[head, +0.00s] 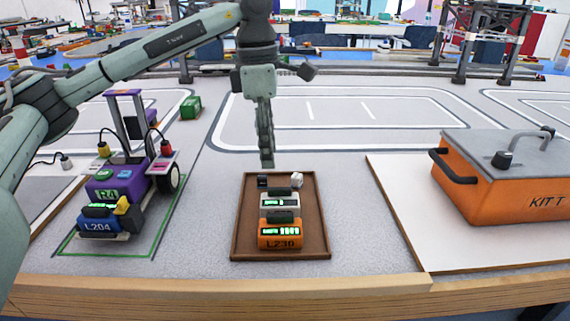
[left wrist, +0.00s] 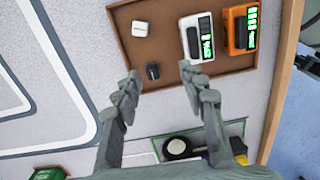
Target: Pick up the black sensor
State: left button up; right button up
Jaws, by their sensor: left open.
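The black sensor (head: 262,181) is a small dark block at the far left corner of the brown tray (head: 240,225). In the left wrist view the black sensor (left wrist: 152,71) lies on the tray between the lines of my two fingertips, just beyond them. My left gripper (head: 267,160) points down above the tray's far edge, close to the sensor but apart from it. In the left wrist view the left gripper (left wrist: 160,75) has its fingers spread and empty.
A small white block (head: 297,180), a white-grey module (head: 279,207) and an orange module (head: 280,237) share the tray. The purple R4 vehicle (head: 115,185) stands at left. An orange kit case (head: 500,190) sits on a white board at right. The marked grey surface behind is mostly clear.

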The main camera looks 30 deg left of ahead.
aim_at(262, 176)
pick_arm(q)
jog(key=shift+w+a+r+y, duration=0.1)
jog(key=shift+a+r+y, duration=0.05)
jog(key=shift+a, duration=0.4)
jog(key=shift+w+a+r+y, duration=0.1)
jog(key=shift+a+r+y, duration=0.05)
jog(key=shift+a, duration=0.35)
jog(key=shift+a+f, duration=0.2)
jog(key=shift+a, duration=0.05)
jog(key=f, duration=0.7)
jog(key=shift+d, duration=0.25)
jog(key=shift+c, duration=0.4)
grip_shut()
